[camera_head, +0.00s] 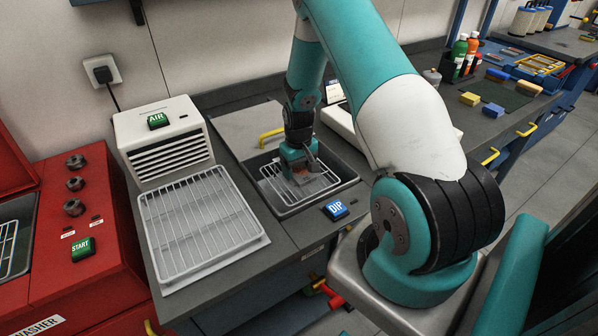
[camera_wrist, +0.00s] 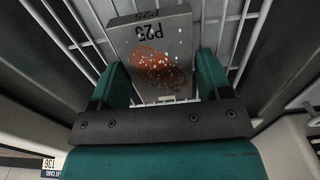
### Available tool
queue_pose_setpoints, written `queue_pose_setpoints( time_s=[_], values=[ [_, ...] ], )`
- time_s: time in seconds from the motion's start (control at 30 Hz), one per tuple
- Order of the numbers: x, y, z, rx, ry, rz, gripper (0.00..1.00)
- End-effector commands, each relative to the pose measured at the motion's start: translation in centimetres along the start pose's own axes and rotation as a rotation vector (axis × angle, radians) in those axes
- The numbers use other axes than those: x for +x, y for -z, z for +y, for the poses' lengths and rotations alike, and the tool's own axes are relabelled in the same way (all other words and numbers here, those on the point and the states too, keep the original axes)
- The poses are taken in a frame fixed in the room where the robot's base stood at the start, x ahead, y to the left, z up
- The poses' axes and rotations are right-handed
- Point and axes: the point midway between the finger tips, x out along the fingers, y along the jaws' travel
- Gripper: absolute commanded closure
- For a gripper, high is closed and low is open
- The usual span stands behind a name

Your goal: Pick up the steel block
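The steel block (camera_wrist: 170,42) is a grey plate with a dark code starting "P2" and an orange-brown rust-like patch on its face. In the wrist view it lies between the two teal fingers of my gripper (camera_wrist: 163,75), one finger along each side, with very little or no gap. Whether the fingers press on it is not clear. In the head view my gripper (camera_head: 304,170) is down in the dip tank (camera_head: 345,181), over its wire rack (camera_head: 323,184). There the block is small and mostly hidden by the gripper.
A white rack tray (camera_head: 200,225) and a white AIR dryer (camera_head: 165,145) stand left of the tank. A blue DIP button (camera_head: 336,209) sits on its front edge. The red washer (camera_head: 85,235) is at far left. Bottles (camera_head: 463,55) and small blocks (camera_head: 470,98) are at back right.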

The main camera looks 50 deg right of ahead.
Motion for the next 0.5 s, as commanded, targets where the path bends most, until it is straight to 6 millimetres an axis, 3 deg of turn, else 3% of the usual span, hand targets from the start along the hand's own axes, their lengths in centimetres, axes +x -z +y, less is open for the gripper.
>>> queue_pose_setpoints(
  time_s=[0.03,0.27,0.5],
  values=[
    [-0.01,0.00,-0.01,0.000,0.000,0.000,0.41],
    [-0.12,0.07,0.01,0.000,-0.001,0.002,0.94],
    [-0.22,0.08,0.01,0.000,-0.001,0.002,0.94]
  ],
)
